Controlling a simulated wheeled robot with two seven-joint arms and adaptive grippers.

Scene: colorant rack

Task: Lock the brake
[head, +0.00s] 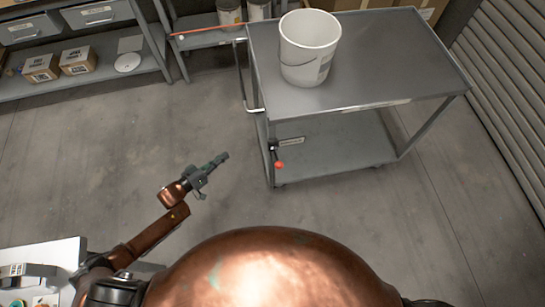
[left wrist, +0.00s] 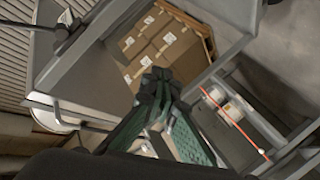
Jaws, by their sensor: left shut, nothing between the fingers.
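A grey two-level cart (head: 350,62) stands at the upper right of the head view. A brake lever with a red knob (head: 279,165) hangs at the cart's near left corner post, beside a small label plate. My left gripper (head: 222,157) is shut and empty. In the head view it appears left of the red knob, apart from it, pointing up and right. Its closed fingertips also show in the left wrist view (left wrist: 160,82). I cannot make out the red knob in the left wrist view. My right gripper is not in view.
A white bucket (head: 309,48) stands on the cart's top. A shelf with bins and boxes (head: 78,60) is at the upper left. A pale table (head: 55,252) is at the lower left. Cartons (left wrist: 165,45) show in the left wrist view. The floor left of the cart is clear.

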